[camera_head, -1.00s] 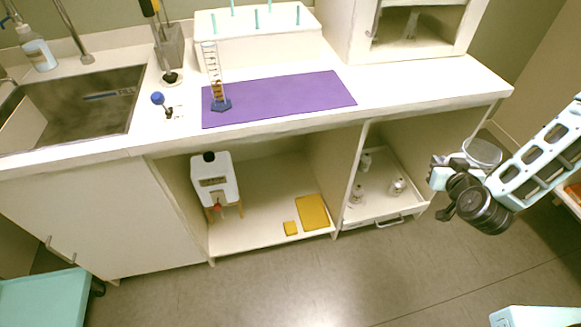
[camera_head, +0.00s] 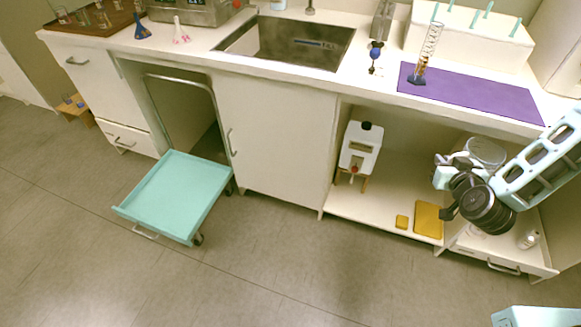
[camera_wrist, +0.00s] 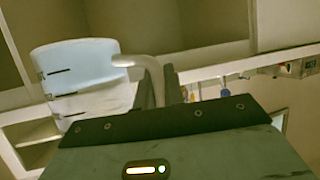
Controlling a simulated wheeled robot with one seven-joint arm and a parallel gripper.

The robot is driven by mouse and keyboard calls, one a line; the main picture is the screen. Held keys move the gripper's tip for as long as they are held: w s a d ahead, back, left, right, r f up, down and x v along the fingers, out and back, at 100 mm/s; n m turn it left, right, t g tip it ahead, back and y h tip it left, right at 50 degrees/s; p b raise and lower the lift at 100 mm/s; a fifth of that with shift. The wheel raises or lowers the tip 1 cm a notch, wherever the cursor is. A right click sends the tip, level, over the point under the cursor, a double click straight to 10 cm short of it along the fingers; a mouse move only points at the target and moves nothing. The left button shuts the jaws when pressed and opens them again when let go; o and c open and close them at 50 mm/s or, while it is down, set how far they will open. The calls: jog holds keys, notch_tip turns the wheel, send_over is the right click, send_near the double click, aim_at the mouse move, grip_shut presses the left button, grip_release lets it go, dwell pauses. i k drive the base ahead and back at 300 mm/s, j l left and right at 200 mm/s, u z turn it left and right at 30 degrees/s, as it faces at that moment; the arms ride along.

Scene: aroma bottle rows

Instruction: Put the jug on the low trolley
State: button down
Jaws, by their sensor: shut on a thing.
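The jug (camera_head: 487,150) is pale and see-through, held at the right side of the head view above the floor in front of the counter. In the wrist view the jug (camera_wrist: 85,72) shows large, with dark marks on its side and a pale handle (camera_wrist: 145,68). My gripper (camera_head: 455,172) is shut on the jug, at the handle side; the fingertips are partly hidden. The low trolley (camera_head: 175,195) has a flat, empty teal deck and a grey tube handle. It stands on the floor at left, partly under the counter opening, well apart from the jug.
The counter (camera_head: 385,97) runs along the back, with a sink (camera_head: 290,42) and purple mat (camera_head: 470,95). Below are a cabinet door (camera_head: 275,140), an open shelf with a white container (camera_head: 360,150), and a pulled-out drawer (camera_head: 500,262) near my arm. The floor before the trolley is clear.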

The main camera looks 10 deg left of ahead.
aim_at(169, 206)
jog(key=u, duration=1.85)
jog(key=i+u, duration=0.2)
jog(key=i, duration=0.2)
jog(key=i+l+u, duration=0.15)
jog(key=i, duration=0.25)
jog(key=i+l+u, duration=0.2)
jog(key=i, duration=0.2)
